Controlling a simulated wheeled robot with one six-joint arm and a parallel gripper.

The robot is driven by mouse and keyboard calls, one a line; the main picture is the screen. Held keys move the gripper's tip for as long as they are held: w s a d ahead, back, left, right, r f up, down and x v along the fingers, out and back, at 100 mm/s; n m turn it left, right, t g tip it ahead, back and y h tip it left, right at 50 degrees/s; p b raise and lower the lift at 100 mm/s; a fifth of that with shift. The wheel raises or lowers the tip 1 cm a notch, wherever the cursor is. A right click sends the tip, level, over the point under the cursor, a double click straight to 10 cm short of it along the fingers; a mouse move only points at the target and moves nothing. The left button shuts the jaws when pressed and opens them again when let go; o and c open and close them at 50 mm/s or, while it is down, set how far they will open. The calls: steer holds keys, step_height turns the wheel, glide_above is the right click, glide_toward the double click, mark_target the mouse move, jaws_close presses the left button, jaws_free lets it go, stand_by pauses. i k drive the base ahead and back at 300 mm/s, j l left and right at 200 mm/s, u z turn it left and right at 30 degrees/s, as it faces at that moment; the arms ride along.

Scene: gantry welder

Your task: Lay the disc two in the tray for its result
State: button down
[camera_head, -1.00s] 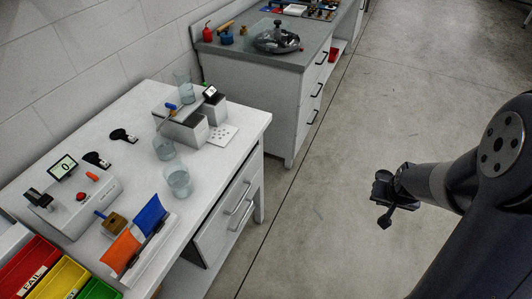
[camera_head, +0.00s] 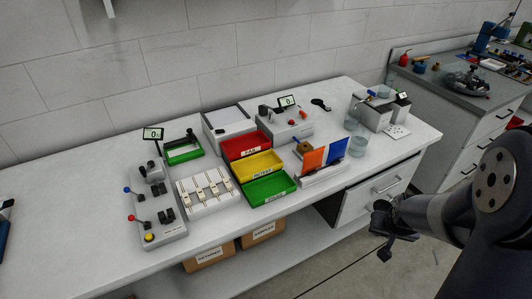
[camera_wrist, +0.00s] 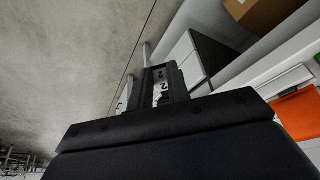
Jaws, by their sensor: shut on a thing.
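My gripper (camera_head: 384,226) hangs over the floor in front of the bench, to the right of the trays. In the wrist view my gripper (camera_wrist: 161,80) is shut on disc two (camera_wrist: 159,91), a pale piece marked "2", partly hidden by the fingers. The disc is too small to make out in the head view. Three result trays stand stepped on the bench: a red one labelled FAIL (camera_head: 228,143), a yellow one (camera_head: 240,163) in the middle with a blurred label, and a green one (camera_head: 286,189) in front. I see nothing in them.
An orange and blue rack (camera_head: 312,161) stands right of the trays. A fixture with several pale pieces (camera_head: 207,207) and a lever box (camera_head: 148,240) stand to their left. Instruments with small screens (camera_head: 290,128) stand behind. Glass beakers (camera_head: 358,145) are at the right. Cardboard boxes (camera_head: 212,256) sit below.

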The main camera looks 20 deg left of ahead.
mark_target(247, 146)
steer(key=u, duration=1.4)
